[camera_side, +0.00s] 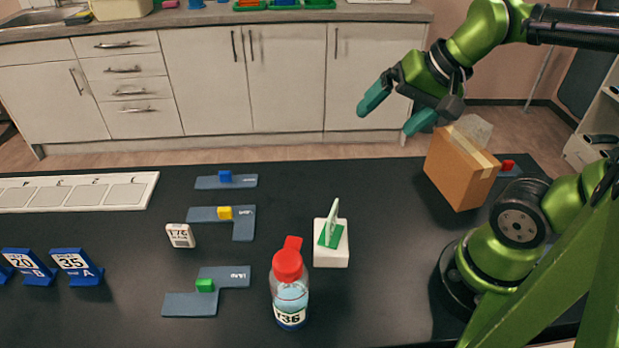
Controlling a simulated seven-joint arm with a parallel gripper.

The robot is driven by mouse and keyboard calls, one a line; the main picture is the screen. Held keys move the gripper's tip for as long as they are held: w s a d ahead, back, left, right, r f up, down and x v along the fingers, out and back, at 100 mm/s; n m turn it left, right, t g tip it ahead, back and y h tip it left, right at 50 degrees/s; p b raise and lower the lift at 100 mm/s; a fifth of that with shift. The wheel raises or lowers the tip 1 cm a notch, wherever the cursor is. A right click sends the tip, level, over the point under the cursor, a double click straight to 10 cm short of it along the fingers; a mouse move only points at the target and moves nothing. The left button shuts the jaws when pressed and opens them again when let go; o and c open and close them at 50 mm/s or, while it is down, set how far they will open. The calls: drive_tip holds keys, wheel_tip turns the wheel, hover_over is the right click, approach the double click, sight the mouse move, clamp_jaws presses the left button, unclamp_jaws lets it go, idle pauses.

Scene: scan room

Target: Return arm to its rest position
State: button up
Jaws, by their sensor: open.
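My green arm comes in from the right side of the view. My gripper (396,107) has two teal fingers spread apart with nothing between them. It is in the air, and in the picture it shows against the white cabinets above the far edge of the black table (130,230). A cardboard box (462,168) shows just below and right of the gripper, seemingly tilted, with a pale piece at its top. I cannot tell from this view whether the box touches the table or my arm.
A red-capped bottle (289,290) stands at the front. Behind it is a white block with a green upright piece (331,245). A pale tray (80,193) lies far left.

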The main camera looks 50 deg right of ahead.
drive_tip(key=a+n, duration=0.2)
drive_tip(key=n, duration=0.1)
drive_tip(key=a+n, duration=0.1)
drive_tip(key=shift+s+a+f+n+t+y, duration=0.15)
drive_tip(key=shift+s+n+t+y, duration=0.1)
drive_tip(key=shift+n+t+y, duration=0.15)
